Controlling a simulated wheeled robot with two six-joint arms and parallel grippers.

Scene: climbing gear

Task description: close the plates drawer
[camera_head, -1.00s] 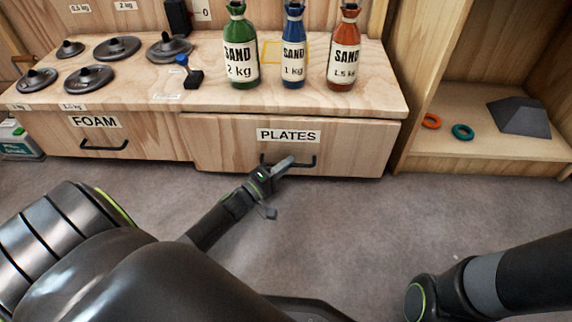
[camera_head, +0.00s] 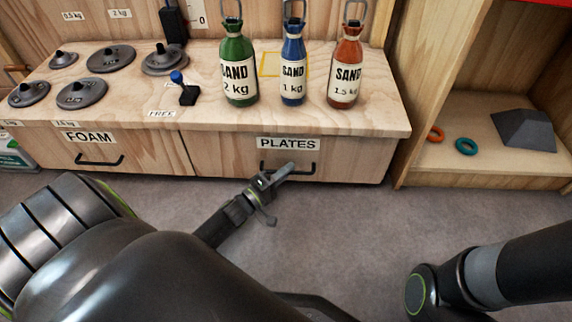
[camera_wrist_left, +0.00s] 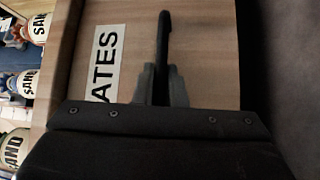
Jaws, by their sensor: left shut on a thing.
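The plates drawer (camera_head: 235,160) is a wooden front with a "PLATES" label and a dark bar handle (camera_head: 308,172). It sits under the counter, right of the foam drawer, and looks about flush with it; a small gap cannot be told. My left gripper (camera_head: 278,178) is at the left part of the handle. In the left wrist view, my left gripper (camera_wrist_left: 163,88) has its two fingers shut on either side of the dark handle (camera_wrist_left: 164,32), beside the label (camera_wrist_left: 104,62). My right arm shows at lower right, but its gripper is out of view.
The foam drawer (camera_head: 140,155) is beside it. On the counter (camera_head: 215,118) stand green (camera_head: 238,75), blue (camera_head: 293,70) and red (camera_head: 346,72) sand bottles, several dark weights (camera_head: 82,94) and a blue-knobbed lever (camera_head: 186,92). An open shelf (camera_head: 450,172) is at right. The floor (camera_head: 340,230) is clear.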

